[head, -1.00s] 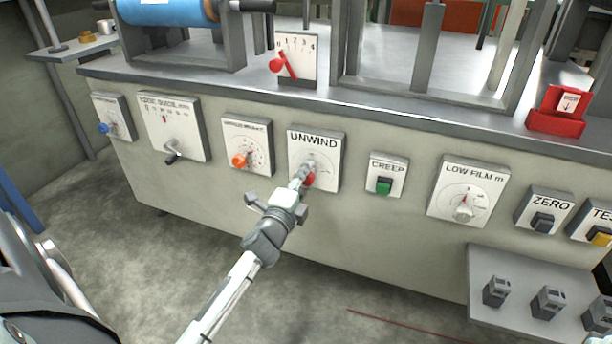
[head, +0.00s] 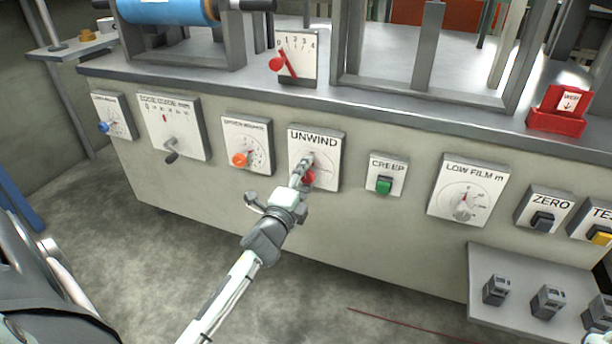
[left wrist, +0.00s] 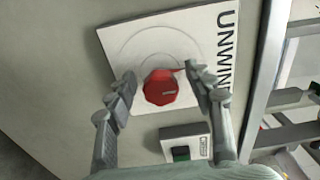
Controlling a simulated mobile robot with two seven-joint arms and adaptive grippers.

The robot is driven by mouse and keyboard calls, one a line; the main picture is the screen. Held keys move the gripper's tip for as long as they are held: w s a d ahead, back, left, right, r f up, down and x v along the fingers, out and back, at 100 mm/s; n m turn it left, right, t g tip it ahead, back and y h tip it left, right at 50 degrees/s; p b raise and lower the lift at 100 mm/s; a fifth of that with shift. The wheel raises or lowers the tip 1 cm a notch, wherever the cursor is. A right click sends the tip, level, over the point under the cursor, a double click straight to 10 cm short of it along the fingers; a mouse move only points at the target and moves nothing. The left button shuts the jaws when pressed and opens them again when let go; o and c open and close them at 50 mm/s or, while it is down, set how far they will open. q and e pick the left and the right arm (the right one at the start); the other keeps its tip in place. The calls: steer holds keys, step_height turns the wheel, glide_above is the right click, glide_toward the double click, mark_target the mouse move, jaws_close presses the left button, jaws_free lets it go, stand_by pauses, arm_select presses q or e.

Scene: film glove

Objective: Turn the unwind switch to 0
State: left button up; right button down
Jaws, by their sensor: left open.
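The unwind switch is a red knob (head: 309,178) on a white plate (head: 327,151) labelled UNWIND, on the front of the machine. In the left wrist view the red knob (left wrist: 160,87) shows a pale mark on its face, and a thin red pointer reaches from it toward the lettering. My left gripper (head: 303,172) is in front of the knob and partly covers it in the head view. In the left wrist view its fingers (left wrist: 163,88) are open, one on each side of the knob, with gaps visible. The scale figures are too small to read. My right gripper is not in view.
An orange knob (head: 239,160) is on the plate to the left. A green CREEP button (head: 384,185) and the LOW FILM dial (head: 464,207) are to the right. The floor in front is mostly clear.

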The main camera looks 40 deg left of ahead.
arm_select(q)
steer(key=v, duration=1.2)
